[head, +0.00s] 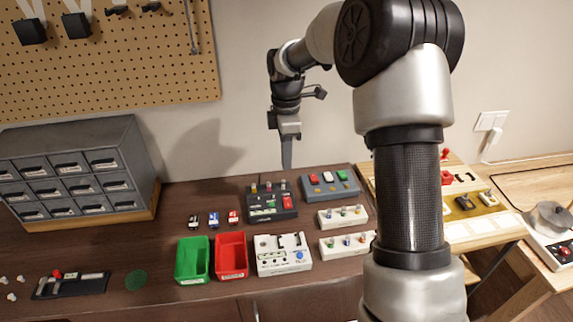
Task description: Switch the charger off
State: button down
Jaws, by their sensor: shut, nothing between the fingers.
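My gripper (287,166) is shut and empty, pointing down over the back of the dark bench. Its tips are above and behind a black box (261,215) with coloured knobs and red and green buttons. To the right of that box is a blue-grey box (343,193) with red, white and green rocker-like buttons. A white box (273,267) with a blue round button and small black parts stands in front. I cannot tell which of these is the charger, or how any switch is set. My gripper appears apart from all of them.
Green (193,277) and red bins (231,275) stand near the front edge. Two white blocks with knobs (341,222) stand to the right. A grey drawer cabinet (70,150) fills the left back. My arm hides part of the right side.

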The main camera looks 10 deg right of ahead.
aim_at(286, 199)
jog(key=w+b, duration=0.1)
jog(key=b, duration=0.4)
jog(key=shift+w+r, duration=0.1)
jog(key=shift+w, duration=0.2)
notch_tip(286, 199, down, 14)
jog(key=shift+f+b, duration=0.1)
jog(key=shift+b, duration=0.35)
dwell(0.5)
jog(key=shift+f, duration=0.15)
